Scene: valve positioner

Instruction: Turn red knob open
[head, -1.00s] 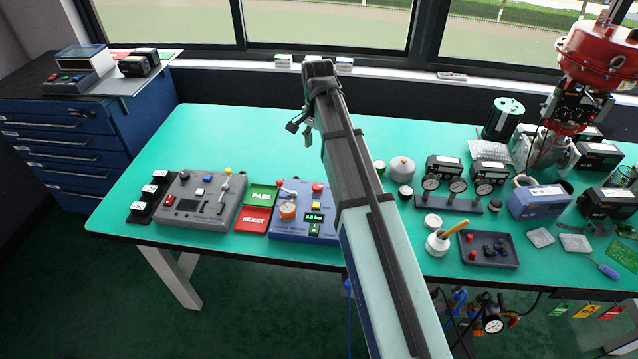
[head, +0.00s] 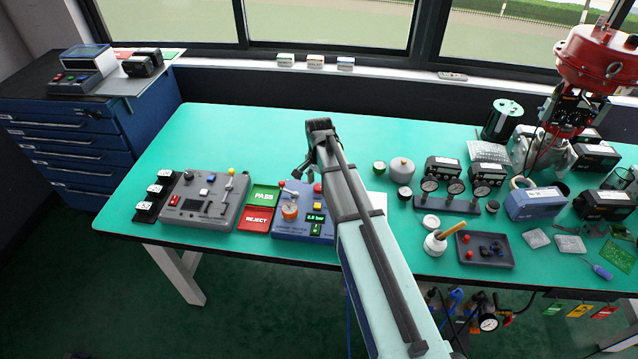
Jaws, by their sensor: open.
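The blue tester box (head: 300,236) sits near the table's front edge, partly behind my arm. On it are a red round knob (head: 317,187), a lever with a red ball tip (head: 283,184) and an orange-rimmed round dial (head: 289,211). I cannot tell for sure which red part the task means. A small green display (head: 315,217) reads in bar, its digits too small to be sure of. My gripper (head: 304,173) is open and empty, pointing down just above and behind the box's back edge. It appears apart from the knob and lever.
Left of the box lie the green PASS plate (head: 264,196) and red REJECT plate (head: 257,219), then a grey control box (head: 205,202).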

